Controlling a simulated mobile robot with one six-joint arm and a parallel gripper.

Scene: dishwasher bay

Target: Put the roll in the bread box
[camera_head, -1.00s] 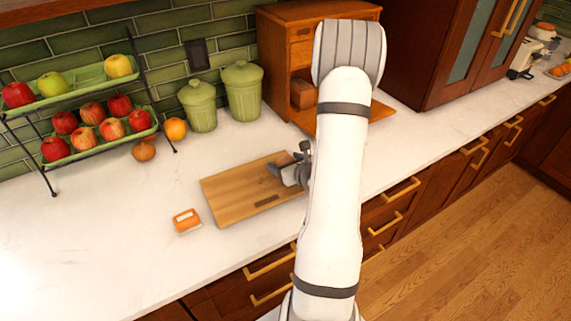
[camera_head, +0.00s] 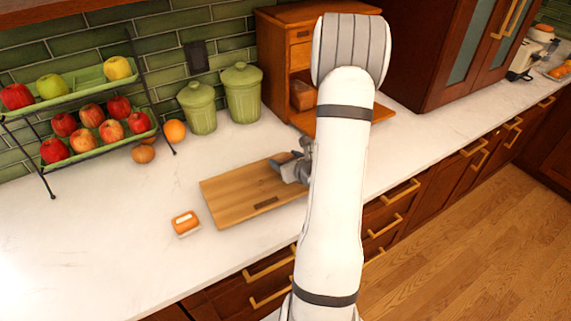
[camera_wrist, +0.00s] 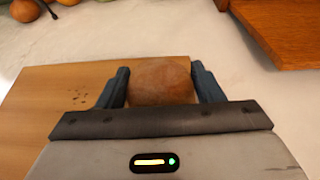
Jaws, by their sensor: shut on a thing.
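A brown, rounded roll (camera_wrist: 162,82) sits between the two blue fingers of my gripper (camera_wrist: 161,72) in the wrist view. The gripper is shut on it, over the wooden cutting board (camera_head: 225,197). In the head view my gripper (camera_head: 288,167) is at the board's right part, and my arm partly covers it; the roll cannot be made out there. The wooden bread box (camera_head: 277,65) stands at the back of the counter, its lower front open. A brown loaf (camera_head: 303,95) lies inside. My arm hides the box's right part.
Two green lidded canisters (camera_head: 242,92) stand left of the bread box. A two-tier fruit rack (camera_head: 75,105) is at the left, with an orange (camera_head: 174,131) beside it. A small orange-and-white item (camera_head: 185,223) lies left of the board. The front-left counter is clear.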

